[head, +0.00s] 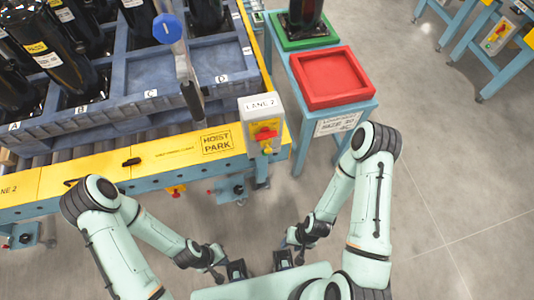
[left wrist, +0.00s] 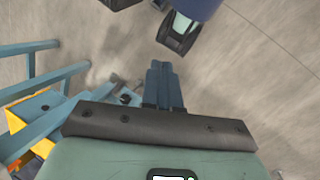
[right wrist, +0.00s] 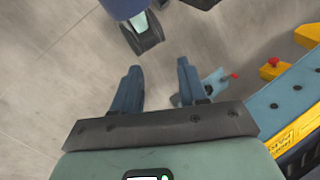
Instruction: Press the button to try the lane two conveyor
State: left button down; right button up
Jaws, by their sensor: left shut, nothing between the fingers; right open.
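The grey control box (head: 262,122) labelled LANE 2 stands at the right end of the yellow conveyor rail. A red knob on a yellow plate (head: 265,134) is on its front, with a small pale part just below that is too small to make out. My left gripper (head: 236,270) is low near my base, well apart from the box; its fingers are together and empty in the left wrist view (left wrist: 163,70). My right gripper (head: 283,258) is beside it, also low; its fingers are apart and empty in the right wrist view (right wrist: 157,75).
A red tray (head: 331,78) and a green tray (head: 302,42) sit on a blue stand. Small red-tipped fittings hang under the rail.

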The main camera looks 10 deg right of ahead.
pick_arm(q)
jog(key=w+d+f+m+t+h+b, duration=0.3)
jog(key=w+d+t+b, duration=0.3)
jog(key=w+d+b, duration=0.55)
jog(key=w+d+r+t+h+b, duration=0.6)
jog(key=d+r, duration=0.4)
jog(key=r, duration=0.2)
jog(key=w+t+b, duration=0.1)
jog(key=t+b, duration=0.1)
jog(key=shift+w+d+t, duration=0.2)
jog(key=shift+d+t, duration=0.1)
pick_arm(e)
jog(key=w+d+f+t, duration=0.1)
jog(key=w+f, duration=0.2)
jog(key=f, duration=0.3)
jog(key=w+d+f+t+h, duration=0.1)
jog(key=w+d+f, duration=0.1)
jog(key=f, duration=0.5)
jog(key=w+d+f+m+t, duration=0.1)
jog(key=w+d+f+t, duration=0.1)
jog(key=w+f, duration=0.2)
notch_tip(320, 180, down, 3)
jog(key=shift+w+f+h, duration=0.1)
jog(key=shift+w+h, duration=0.1)
jog(key=shift+h, duration=0.1)
pick_arm(q)
jog(key=shift+w, duration=0.1)
